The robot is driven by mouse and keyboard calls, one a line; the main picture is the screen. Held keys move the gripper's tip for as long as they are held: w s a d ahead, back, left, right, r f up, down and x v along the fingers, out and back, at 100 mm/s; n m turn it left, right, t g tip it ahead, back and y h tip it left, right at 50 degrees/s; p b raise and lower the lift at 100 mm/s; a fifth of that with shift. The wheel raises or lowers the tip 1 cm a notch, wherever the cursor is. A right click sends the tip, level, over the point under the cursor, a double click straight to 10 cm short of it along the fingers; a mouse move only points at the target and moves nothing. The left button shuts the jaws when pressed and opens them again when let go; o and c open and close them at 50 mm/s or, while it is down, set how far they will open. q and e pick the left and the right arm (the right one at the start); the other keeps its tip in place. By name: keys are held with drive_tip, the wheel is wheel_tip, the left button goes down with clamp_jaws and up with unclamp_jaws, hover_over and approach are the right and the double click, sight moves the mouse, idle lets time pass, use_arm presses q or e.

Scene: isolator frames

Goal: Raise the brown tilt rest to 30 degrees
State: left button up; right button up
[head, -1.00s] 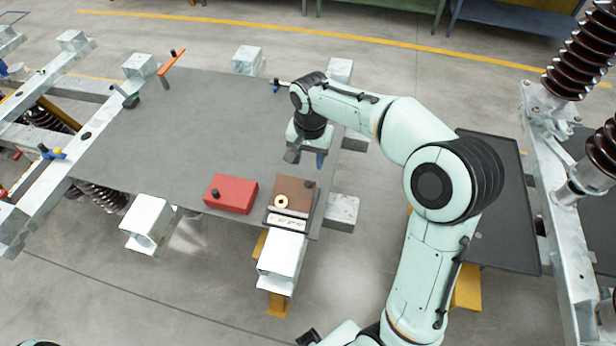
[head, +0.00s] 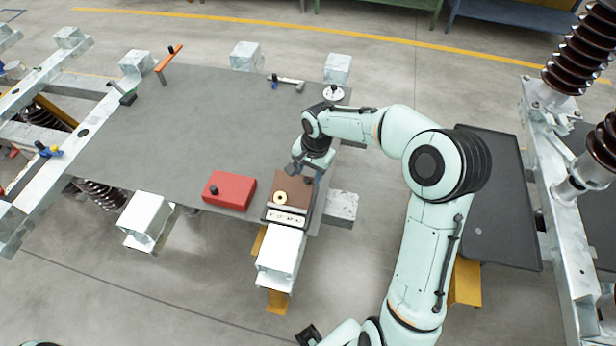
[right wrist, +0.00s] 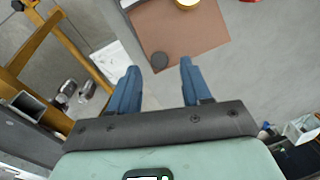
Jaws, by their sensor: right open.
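The brown tilt rest (head: 293,189) is a brown plate at the table's front right corner, and it looks flat. It has a dark knob (head: 308,181) near its right far corner and a brass ring (head: 280,197) on its left part. A pale marked strip (head: 286,217) runs along its front. My right gripper (head: 308,168) is open and empty, just beyond the plate's far right edge. In the right wrist view the brown plate (right wrist: 185,35) lies beyond the blue fingers, and the knob (right wrist: 159,62) appears between the fingertips. My left gripper is not in view.
A red block (head: 230,190) with a dark knob stands left of the rest. The grey table (head: 190,120) is mostly clear. An orange-handled tool (head: 169,62) and a small tool (head: 287,80) lie at its far edge. A dark panel (head: 500,200) stands right of my arm.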

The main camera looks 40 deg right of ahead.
sight(308, 178)
drive_tip(key=shift+w+a+f, duration=0.1)
drive_tip(key=shift+w+f, duration=0.1)
drive_tip(key=shift+f, duration=1.35)
clamp_jaws()
drive_tip(key=shift+s+a+r+b, duration=0.15)
drive_tip(key=shift+a+r+b, duration=0.05)
drive_tip(key=shift+b, duration=0.2)
unclamp_jaws()
